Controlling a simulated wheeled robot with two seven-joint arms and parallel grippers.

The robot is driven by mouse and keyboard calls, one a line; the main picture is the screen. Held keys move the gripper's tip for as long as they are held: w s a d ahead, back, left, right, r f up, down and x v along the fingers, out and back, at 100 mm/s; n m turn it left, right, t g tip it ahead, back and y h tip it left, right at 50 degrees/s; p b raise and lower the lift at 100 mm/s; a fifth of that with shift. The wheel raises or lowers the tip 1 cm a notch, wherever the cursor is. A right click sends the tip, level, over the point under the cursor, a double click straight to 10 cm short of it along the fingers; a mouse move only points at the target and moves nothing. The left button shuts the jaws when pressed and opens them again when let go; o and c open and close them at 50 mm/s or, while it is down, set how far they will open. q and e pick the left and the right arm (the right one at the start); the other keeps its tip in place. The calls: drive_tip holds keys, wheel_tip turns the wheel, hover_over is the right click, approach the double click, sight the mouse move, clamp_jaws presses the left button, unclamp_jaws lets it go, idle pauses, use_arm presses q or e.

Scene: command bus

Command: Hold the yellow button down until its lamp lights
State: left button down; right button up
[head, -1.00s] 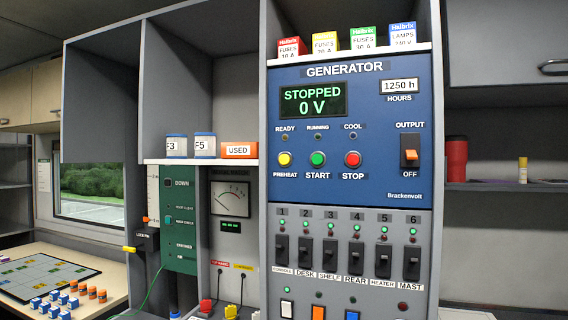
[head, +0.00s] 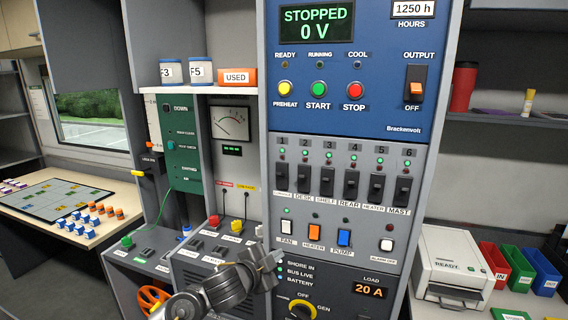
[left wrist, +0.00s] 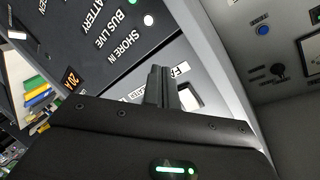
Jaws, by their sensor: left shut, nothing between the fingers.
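The yellow PREHEAT button (head: 285,88) sits on the blue generator panel (head: 400,105), left of the green START button (head: 319,89) and the red STOP button (head: 355,90). The READY lamp (head: 285,65) above it looks dark. The display (head: 316,23) reads STOPPED, 0 V. My left gripper (head: 275,256) is low in the head view, in front of the lower panel near the FAN switch, well below the yellow button. Its fingers (left wrist: 172,88) show together and empty in the left wrist view. My right gripper is not in view.
A row of black breaker switches (head: 350,185) and the FAN, HEATER and PUMP rockers (head: 314,233) lie between my left gripper and the button. A printer (head: 452,268) and coloured bins (head: 515,265) stand at right. A table (head: 75,225) is at left.

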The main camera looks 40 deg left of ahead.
use_arm(q)
wheel_tip(320, 180, up, 7)
drive_tip(key=s+d+m+t, duration=0.1)
drive_tip(key=s, duration=0.1)
drive_tip(key=m+t+h, duration=0.4)
drive_tip(key=m+t, duration=0.1)
drive_tip(key=m, duration=0.3)
approach(284, 88)
wheel_tip(284, 88, down, 11)
drive_tip(key=w+d, duration=0.3)
drive_tip(key=s+r+m+h, duration=0.2)
drive_tip(key=s+r+m, duration=0.1)
drive_tip(key=r, duration=0.3)
drive_tip(key=s+d+r+m+h, duration=0.1)
drive_tip(key=s+r+m+h, duration=0.2)
drive_tip(key=r, duration=0.4)
drive_tip(key=shift+d+m+h, duration=0.2)
drive_tip(key=shift+m+h, duration=0.1)
drive_tip(key=shift+m, duration=0.5)
drive_tip(key=shift+r, duration=0.1)
drive_tip(key=shift+w+a+p, duration=0.45)
drive_tip(key=shift+w+p, duration=0.15)
drive_tip(key=shift+w, duration=0.75)
drive_tip(key=shift+w+a+p, duration=0.5)
drive_tip(key=shift+w+p, duration=0.05)
drive_tip(key=shift+w, duration=0.85)
drive_tip(key=shift+w+a+p, duration=0.45)
drive_tip(key=shift+w+p, duration=0.15)
drive_tip(key=shift+w, duration=0.75)
drive_tip(key=shift+w, duration=0.15)
